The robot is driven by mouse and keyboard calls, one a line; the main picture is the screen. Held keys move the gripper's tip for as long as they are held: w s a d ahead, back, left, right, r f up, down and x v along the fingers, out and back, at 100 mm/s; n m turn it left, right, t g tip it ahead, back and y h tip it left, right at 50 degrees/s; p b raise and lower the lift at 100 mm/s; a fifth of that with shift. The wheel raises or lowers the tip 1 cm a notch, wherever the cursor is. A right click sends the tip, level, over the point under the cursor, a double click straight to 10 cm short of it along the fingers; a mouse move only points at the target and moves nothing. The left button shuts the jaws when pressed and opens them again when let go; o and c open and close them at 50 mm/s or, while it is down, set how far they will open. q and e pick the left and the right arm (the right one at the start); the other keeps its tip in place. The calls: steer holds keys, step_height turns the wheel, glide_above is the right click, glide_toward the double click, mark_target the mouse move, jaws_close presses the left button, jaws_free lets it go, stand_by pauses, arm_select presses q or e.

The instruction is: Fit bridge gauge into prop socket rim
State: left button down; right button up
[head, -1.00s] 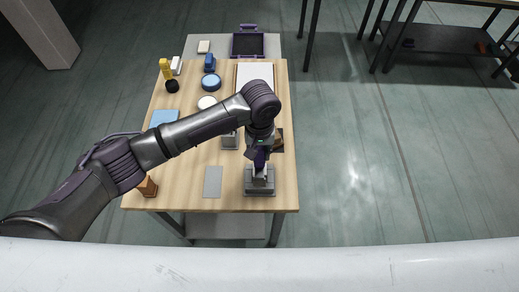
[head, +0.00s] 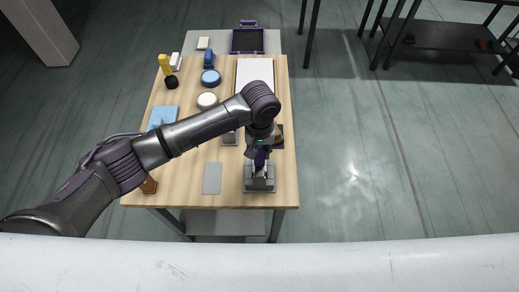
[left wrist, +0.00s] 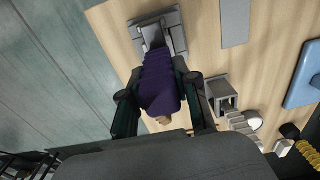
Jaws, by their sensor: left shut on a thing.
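My left gripper (head: 259,150) is over the near right part of the wooden table, shut on a purple-handled thing (left wrist: 160,82) that I take to be the bridge gauge. In the left wrist view the handle sits between the two dark fingers, and its far end meets a grey block (left wrist: 173,27), which I take to be the prop socket. The block (head: 259,186) stands on the table near its front right corner, right under the gripper. I cannot tell whether the gauge is seated in the rim or only over it. My right gripper is not in view.
A flat grey plate (head: 212,178) lies left of the block. A smaller grey socketed block (left wrist: 221,95) stands close by. A blue pad (head: 162,116), blue round dish (head: 210,77) and purple tray (head: 247,41) are farther back. Bare wood surrounds the grey plate.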

arm_select(q)
steer(key=c, duration=0.5)
jaws_free()
steer(key=shift+r, duration=0.25)
steer(key=shift+r+p, duration=0.9)
steer(key=shift+p, duration=0.5)
steer(key=shift+r, duration=0.1)
steer(key=shift+r, duration=0.25)
steer(key=shift+r+p, duration=0.7)
steer(key=shift+r, duration=0.05)
